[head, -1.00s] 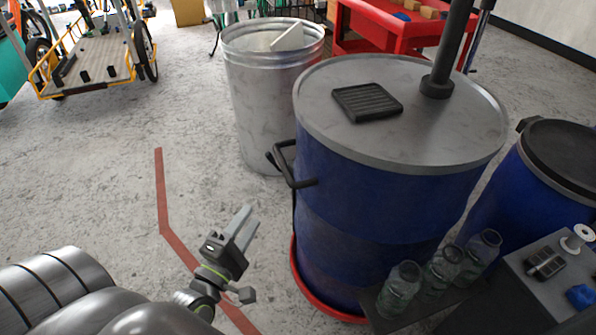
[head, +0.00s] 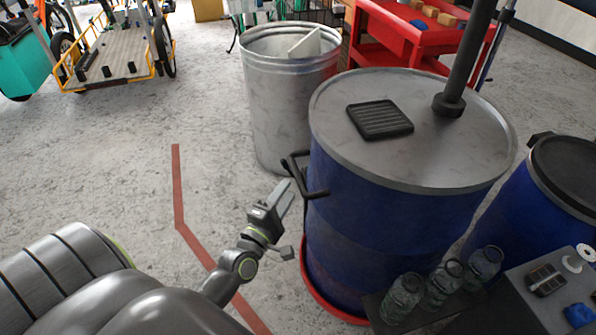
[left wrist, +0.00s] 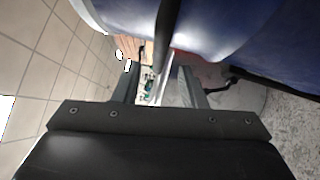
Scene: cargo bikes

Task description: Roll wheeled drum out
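The wheeled drum (head: 375,225) is blue with a grey metal lid and stands on a red round base (head: 322,300). A black slotted plate lies on its lid, and a dark pole rises from the lid. A black bar handle (head: 305,177) sticks out of its left side. My left gripper (head: 285,193) is just left of the drum, close to the handle. In the left wrist view the left gripper (left wrist: 160,88) has its fingers apart, with a dark bar (left wrist: 166,38) between them in the picture; I cannot tell if they touch. My right gripper is not in view.
A galvanized bin (head: 270,115) stands close behind the drum. A red cart (head: 385,40) is at the back, and a second blue drum (head: 545,190) is at right. Glass bottles (head: 440,285) stand in front. The floor at left is open, with a red line (head: 177,190).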

